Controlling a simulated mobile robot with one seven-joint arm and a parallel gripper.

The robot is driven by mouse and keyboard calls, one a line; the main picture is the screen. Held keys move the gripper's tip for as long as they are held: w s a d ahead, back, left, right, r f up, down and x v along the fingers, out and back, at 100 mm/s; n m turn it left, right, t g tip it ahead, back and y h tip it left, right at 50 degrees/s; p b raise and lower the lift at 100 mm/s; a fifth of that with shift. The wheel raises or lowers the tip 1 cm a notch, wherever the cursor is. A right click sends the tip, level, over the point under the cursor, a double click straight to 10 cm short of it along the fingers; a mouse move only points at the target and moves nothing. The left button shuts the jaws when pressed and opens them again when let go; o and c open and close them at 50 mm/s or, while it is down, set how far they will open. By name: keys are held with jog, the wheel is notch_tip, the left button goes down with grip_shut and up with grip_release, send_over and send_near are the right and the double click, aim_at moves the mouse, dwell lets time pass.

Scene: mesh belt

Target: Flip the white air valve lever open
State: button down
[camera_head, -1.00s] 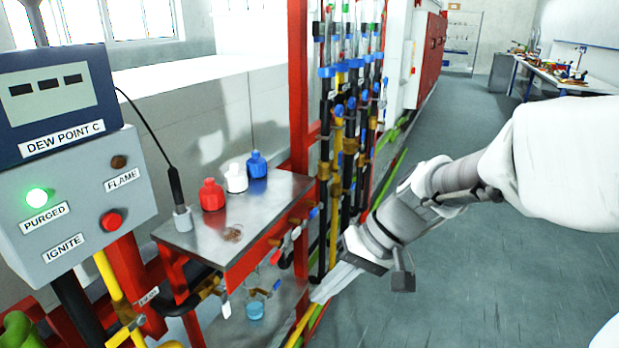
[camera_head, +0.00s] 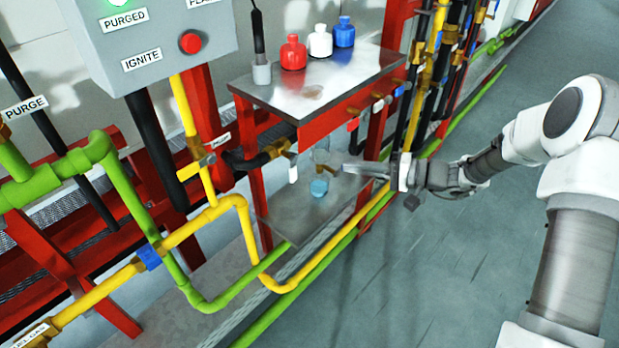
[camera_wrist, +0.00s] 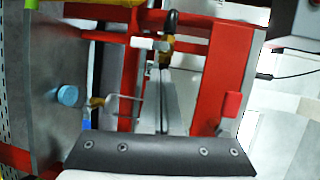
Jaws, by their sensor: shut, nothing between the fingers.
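A white lever (camera_head: 293,168) hangs down from a brass valve (camera_head: 276,149) on a black pipe below the small metal table. In the wrist view the white lever (camera_wrist: 150,43) lies crosswise beside its brass valve, just beyond my fingertips. My gripper (camera_head: 346,172) is shut and empty, to the right of the lever, with its fingers pointing left toward it. In the wrist view my gripper (camera_wrist: 163,78) has its fingers together, pointing at the valve. They appear apart from the lever, but the exact gap cannot be told.
The metal table (camera_head: 335,80) holds red, white and blue bottles. Small coloured levers line its red front edge. A round blue thing (camera_head: 319,187) is below. Yellow pipe (camera_head: 250,235) and green pipe (camera_head: 330,255) run low in front. The floor (camera_head: 450,270) at right is clear.

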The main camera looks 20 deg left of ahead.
aim_at(294, 169)
jog(key=w+f+m+t+y+b, duration=0.1)
jog(key=w+f+t, duration=0.1)
jog(key=f, duration=0.4)
jog(key=shift+w+f+m+t+y, duration=0.2)
jog(key=shift+w+m+t+y, duration=0.15)
jog(key=shift+w, duration=0.55)
jog(key=shift+a, duration=0.15)
jog(key=s+a+b, duration=0.2)
jog(key=a+b, duration=0.1)
jog(key=a, duration=0.8)
jog(key=shift+s+a, duration=0.15)
